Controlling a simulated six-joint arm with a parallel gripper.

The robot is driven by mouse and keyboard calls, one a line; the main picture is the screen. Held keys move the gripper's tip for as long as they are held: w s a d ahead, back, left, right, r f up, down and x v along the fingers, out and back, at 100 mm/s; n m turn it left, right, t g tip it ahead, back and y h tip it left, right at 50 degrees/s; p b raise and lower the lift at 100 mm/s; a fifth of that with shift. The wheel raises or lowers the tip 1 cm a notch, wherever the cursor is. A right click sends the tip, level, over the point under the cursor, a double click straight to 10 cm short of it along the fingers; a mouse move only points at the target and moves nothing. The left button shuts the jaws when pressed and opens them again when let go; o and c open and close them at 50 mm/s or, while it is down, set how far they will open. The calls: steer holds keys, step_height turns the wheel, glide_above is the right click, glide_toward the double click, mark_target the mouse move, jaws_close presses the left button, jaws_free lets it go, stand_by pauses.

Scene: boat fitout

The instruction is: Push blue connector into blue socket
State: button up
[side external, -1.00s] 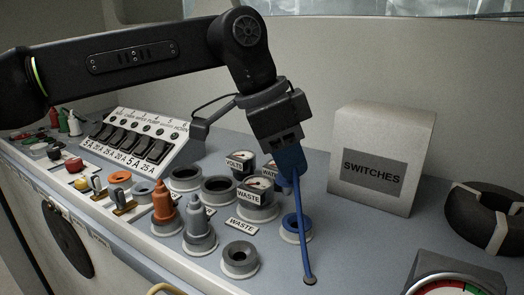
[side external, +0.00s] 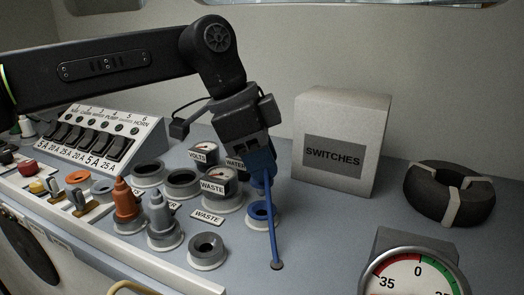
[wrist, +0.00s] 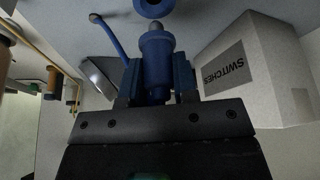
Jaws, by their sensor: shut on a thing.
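My gripper (side external: 260,165) is shut on the blue connector (wrist: 156,55), which shows between its two blue fingers in the wrist view. The connector's grey tip points at the blue socket (wrist: 152,7), cut off at the top edge there, with a small gap seeming to remain. In the side view the blue socket (side external: 262,213) is a blue ring in a pale collar just below my fingers. The fingers largely hide the connector there. A blue cable (side external: 272,230) runs from it, in front of the socket, down to a hole in the panel.
Behind and right stands the SWITCHES box (side external: 335,145). A WASTE gauge (side external: 217,182) is close left of my gripper. Orange (side external: 126,202) and grey (side external: 162,222) connectors stand upright at left, near an empty grey socket (side external: 207,250). A dark ring (side external: 450,190) lies at far right.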

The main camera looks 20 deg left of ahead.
mark_target(262, 187)
steer(key=shift+f, duration=2.2)
steer(key=shift+f, duration=0.2)
steer(key=o, duration=1)
steer(key=v, duration=1.3)
steer(key=shift+s+a+r, duration=0.1)
steer(key=shift+a+r, duration=0.15)
steer(key=shift+r, duration=0.1)
